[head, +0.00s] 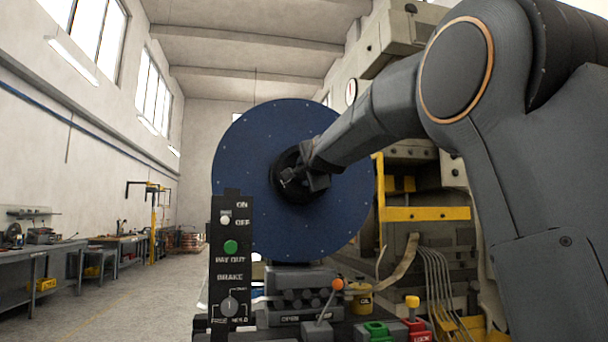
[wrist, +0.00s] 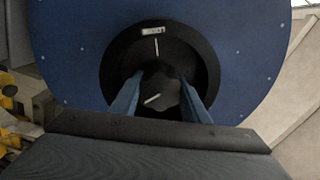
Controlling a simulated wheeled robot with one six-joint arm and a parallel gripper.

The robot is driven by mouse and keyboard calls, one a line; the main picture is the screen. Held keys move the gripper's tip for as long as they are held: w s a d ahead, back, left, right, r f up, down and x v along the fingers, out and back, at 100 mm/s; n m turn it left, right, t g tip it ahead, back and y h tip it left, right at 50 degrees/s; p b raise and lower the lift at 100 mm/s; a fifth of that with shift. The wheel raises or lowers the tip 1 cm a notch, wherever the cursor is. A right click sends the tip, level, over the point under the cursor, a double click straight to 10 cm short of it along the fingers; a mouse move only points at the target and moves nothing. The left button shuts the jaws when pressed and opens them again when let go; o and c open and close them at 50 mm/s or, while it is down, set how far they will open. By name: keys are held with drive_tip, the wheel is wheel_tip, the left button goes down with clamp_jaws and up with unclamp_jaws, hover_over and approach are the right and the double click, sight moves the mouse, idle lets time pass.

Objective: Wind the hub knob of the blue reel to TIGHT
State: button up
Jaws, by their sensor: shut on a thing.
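The blue reel (head: 250,150) stands upright in the middle of the head view and fills the top of the wrist view (wrist: 75,50). At its centre is a black hub with a dark knob (wrist: 158,88). A white mark at the hub's top has a small label above it, too small to read. The knob's own white line is tilted and does not point at that mark. My gripper (wrist: 160,100) is shut on the knob, one finger on each side. In the head view, my gripper (head: 298,180) covers much of the hub.
A black control panel (head: 231,265) with switches and a green button stands in front of the reel at lower left. An orange-knobbed lever (head: 337,285) and green and red fittings are at lower right. Workbenches line the left wall; the floor between is clear.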

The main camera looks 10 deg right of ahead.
drive_tip(key=o, duration=1.1)
drive_tip(key=shift+c, duration=0.2)
drive_tip(key=s+b, duration=0.1)
drive_tip(key=s, duration=0.6)
drive_tip(key=shift+s, duration=0.4)
